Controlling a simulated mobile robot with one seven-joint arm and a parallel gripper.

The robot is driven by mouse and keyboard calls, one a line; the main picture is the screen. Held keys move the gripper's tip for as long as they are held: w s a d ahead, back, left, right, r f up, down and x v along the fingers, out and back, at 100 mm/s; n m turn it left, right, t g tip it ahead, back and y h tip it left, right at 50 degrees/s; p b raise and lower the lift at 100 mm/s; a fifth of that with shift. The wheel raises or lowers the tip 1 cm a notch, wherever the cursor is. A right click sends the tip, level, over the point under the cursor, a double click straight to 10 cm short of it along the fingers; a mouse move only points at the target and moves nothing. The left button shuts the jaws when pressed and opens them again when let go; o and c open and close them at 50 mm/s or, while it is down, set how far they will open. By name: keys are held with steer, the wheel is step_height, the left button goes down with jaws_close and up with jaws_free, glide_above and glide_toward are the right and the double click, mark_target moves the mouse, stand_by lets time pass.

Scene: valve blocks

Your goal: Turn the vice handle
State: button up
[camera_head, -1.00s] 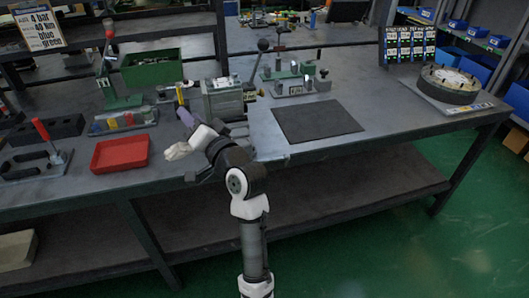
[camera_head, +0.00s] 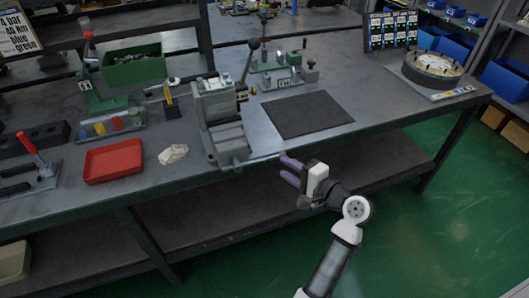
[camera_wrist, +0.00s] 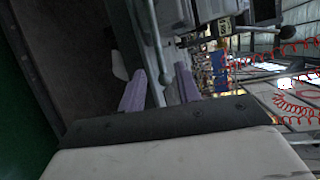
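The grey vice (camera_head: 222,120) stands at the front edge of the workbench, left of centre in the head view. A thin metal bar, which looks like its handle (camera_head: 264,158), sticks out at the vice's front right. My gripper (camera_head: 283,168) is just right of this bar, off the bench's front edge, with its purple fingers pointing left toward it. In the wrist view the two purple fingers stand apart, and the round-ended handle (camera_wrist: 153,85) shows between them in the picture. I cannot tell whether it lies between them in depth or touches. The gripper holds nothing visible.
A black mat (camera_head: 307,114) lies right of the vice. A crumpled pale cloth (camera_head: 173,154) and a red tray (camera_head: 113,160) lie left of it. A lever with a black knob (camera_head: 254,44) rises behind the vice. The lower shelf (camera_head: 240,212) is mostly bare.

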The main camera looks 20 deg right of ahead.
steer(key=p+x, duration=0.1)
steer(key=x, duration=0.8)
steer(key=shift+w+a+p, duration=0.15)
steer(key=shift+w+p, duration=0.1)
steer(key=shift+p, duration=0.1)
steer(key=shift+c, duration=0.4)
jaws_close()
